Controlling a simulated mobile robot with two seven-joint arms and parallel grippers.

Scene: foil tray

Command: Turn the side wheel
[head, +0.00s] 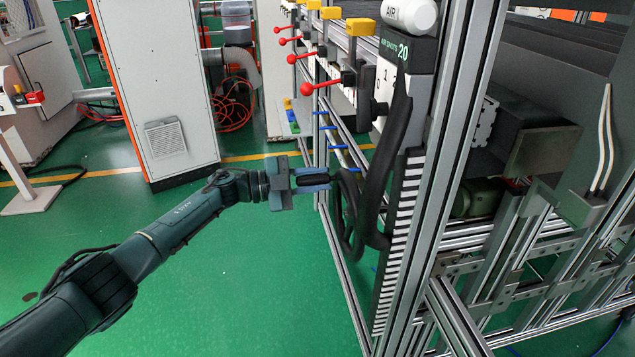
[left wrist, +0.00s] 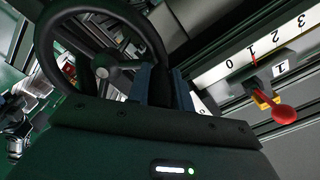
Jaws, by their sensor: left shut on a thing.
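The side wheel (head: 344,240) is a black wheel seen nearly edge-on at the left side of the metal frame. In the left wrist view its round rim (left wrist: 47,50) and central hub fill the upper left. My left gripper (head: 322,184) reaches in from the left and is shut on the wheel's rim at its near side. In the left wrist view the fingers (left wrist: 165,88) stand at the right part of the rim. The exact contact is partly hidden by the fingers and the gripper body. My right gripper is not in view.
A thick black hose (head: 394,130) hangs close beside the wheel. Red-knobbed levers (head: 308,88) line the machine above; one red knob (left wrist: 284,114) is near the gripper. A white cabinet (head: 155,80) stands behind.

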